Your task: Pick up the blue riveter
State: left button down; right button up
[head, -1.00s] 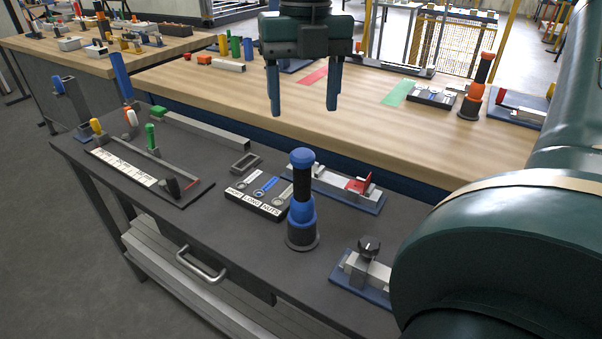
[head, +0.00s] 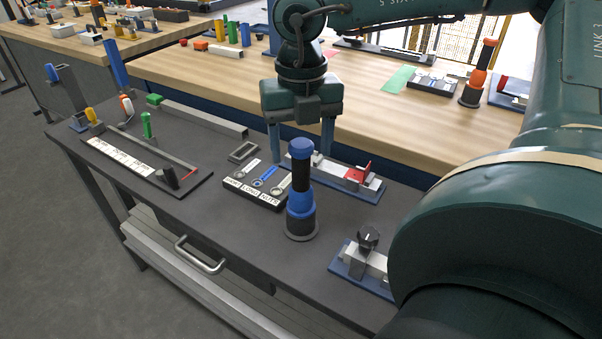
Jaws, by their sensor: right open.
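The blue riveter (head: 301,200) stands upright on the dark workbench (head: 230,228). It has a blue cap, a black grip, a blue collar and a dark round base. My right gripper (head: 300,155) points down with its two blue fingers spread apart and nothing held between them. In the picture the fingers show to either side of the riveter's top. The gripper appears to be behind the riveter; the exact gap is hard to tell. My left gripper is not in view.
A labelled tray (head: 250,194) stands close left of the riveter. A blue-based fixture with a red part (head: 358,174) lies behind right, and another fixture with a black knob (head: 367,240) at front right. An orange riveter (head: 472,90) stands on the wooden bench.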

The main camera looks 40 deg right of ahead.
aim_at(301, 186)
notch_tip(301, 186, down, 2)
jog(key=shift+f, duration=0.15)
jog(key=c, duration=1.1)
